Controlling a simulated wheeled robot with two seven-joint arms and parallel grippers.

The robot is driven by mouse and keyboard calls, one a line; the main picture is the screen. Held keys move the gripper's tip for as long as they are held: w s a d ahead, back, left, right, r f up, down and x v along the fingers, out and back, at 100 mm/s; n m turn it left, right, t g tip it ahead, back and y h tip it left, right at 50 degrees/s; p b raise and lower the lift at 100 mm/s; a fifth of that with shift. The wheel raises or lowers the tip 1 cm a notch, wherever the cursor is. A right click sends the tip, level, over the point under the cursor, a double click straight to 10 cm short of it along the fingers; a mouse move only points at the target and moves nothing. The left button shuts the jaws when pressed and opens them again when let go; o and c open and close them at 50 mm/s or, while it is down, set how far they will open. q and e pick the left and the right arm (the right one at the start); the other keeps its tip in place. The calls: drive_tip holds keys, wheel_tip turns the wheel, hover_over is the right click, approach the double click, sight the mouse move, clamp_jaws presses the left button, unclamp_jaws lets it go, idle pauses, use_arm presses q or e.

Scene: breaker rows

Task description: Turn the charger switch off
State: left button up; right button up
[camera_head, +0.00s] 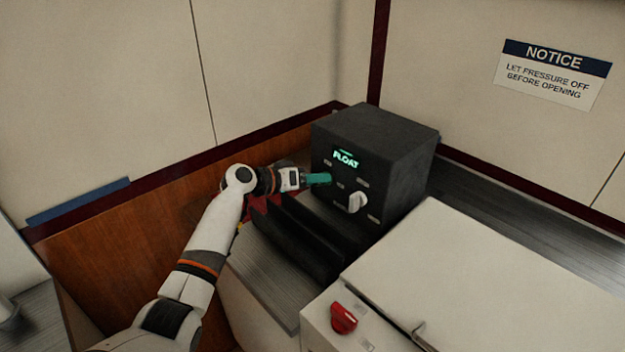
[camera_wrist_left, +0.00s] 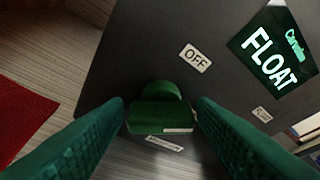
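The charger is a dark box (camera_head: 345,140) with a lit green FLOAT display (camera_head: 345,159) on its front. My left gripper (camera_head: 326,179) is at the left part of this front. In the left wrist view, a green rotary switch (camera_wrist_left: 160,108) lies between the green fingertips of my left gripper (camera_wrist_left: 160,112). The fingers are apart, one on each side of the switch and very close to it; I cannot tell if they touch it. An OFF label (camera_wrist_left: 195,58) is above the switch. In the head view the fingers hide this switch. My right gripper is not in view.
A white knob (camera_head: 356,202) sticks out of the box front, right of my left gripper. A white cabinet (camera_head: 460,275) with a red knob (camera_head: 343,318) stands in front. Dark ridges (camera_head: 300,240) lie below the box. A red surface (camera_wrist_left: 25,115) shows at left in the wrist view.

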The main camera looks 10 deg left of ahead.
use_arm(q)
drive_tip(key=shift+o, duration=1.2)
drive_tip(key=b+v, duration=0.1)
drive_tip(key=v, duration=1.1)
